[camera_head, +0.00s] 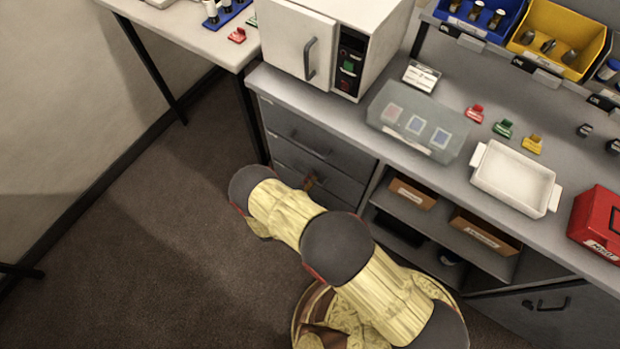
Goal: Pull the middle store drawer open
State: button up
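The drawer unit stands under the left end of the grey counter. Its top drawer (308,138) has a dark bar handle and looks shut. The middle store drawer (345,188) is just below and looks flush with the front; my arm hides its lower part. My yellow arm with dark grey joints reaches in front of the drawers and hides most of the hand. I cannot see clear fingertips or any grasp.
A white oven-like box (285,42) stands on the counter above the drawers. A clear lidded case (417,120), white tray (515,178) and red box (600,222) lie to the right. Open shelves hold cardboard boxes (413,192). The floor (150,240) left is clear.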

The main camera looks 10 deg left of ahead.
grip_shut()
jog(key=shift+s, duration=0.15)
dwell(0.5)
